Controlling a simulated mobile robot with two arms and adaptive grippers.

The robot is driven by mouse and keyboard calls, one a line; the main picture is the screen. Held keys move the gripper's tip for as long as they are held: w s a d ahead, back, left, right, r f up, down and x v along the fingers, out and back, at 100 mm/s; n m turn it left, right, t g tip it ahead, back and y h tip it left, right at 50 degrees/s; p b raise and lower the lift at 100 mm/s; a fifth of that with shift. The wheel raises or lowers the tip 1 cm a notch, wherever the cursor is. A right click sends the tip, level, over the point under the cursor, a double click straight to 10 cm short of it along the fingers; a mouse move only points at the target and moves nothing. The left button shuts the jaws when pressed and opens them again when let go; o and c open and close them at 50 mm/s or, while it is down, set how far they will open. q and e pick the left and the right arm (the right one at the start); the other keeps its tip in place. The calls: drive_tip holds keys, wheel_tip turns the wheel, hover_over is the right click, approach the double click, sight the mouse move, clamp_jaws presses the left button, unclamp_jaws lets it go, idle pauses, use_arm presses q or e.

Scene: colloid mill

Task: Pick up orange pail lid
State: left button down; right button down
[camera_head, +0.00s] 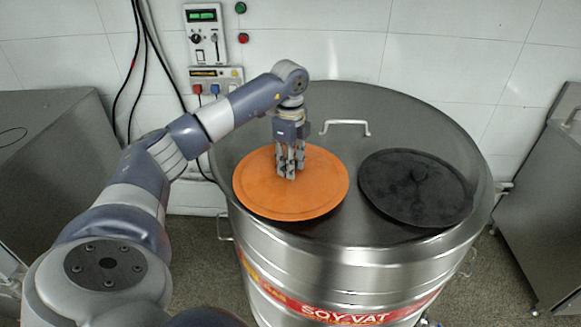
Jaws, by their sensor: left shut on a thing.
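The orange pail lid (265,195) is a flat round disc over the left part of the steel vat's top. My left gripper (287,176) points down at the middle of the lid and is shut on it. The fingers hide the part they grip. A dark shadow edge shows along the lid's lower right; I cannot tell whether the lid still touches the vat. My right gripper is not in view.
A black round lid (415,188) lies on the vat top (400,128) to the right. A metal handle (345,123) stands behind. Steel cabinets (45,150) flank the vat. Control boxes (205,35) and cables hang on the tiled wall.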

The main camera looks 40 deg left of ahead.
use_arm(q)
wheel_tip(320, 180, up, 2)
drive_tip(key=shift+r+b, duration=0.15)
drive_tip(key=shift+b, duration=0.45)
drive_tip(key=s+d+b, duration=0.1)
drive_tip(key=s+d, duration=0.2)
drive_tip(key=d, duration=0.1)
drive_tip(key=s+d+r+b, duration=0.1)
drive_tip(key=s+d, duration=0.1)
drive_tip(key=d, duration=0.1)
drive_tip(key=s+d+b, duration=0.1)
drive_tip(key=s+d, duration=0.2)
drive_tip(key=d, duration=0.1)
drive_tip(key=shift+s+d+r, duration=0.3)
drive_tip(key=shift+r, duration=0.05)
drive_tip(key=shift+s+d+b, duration=0.3)
drive_tip(key=shift+s+d, duration=0.2)
drive_tip(key=shift+d, duration=0.15)
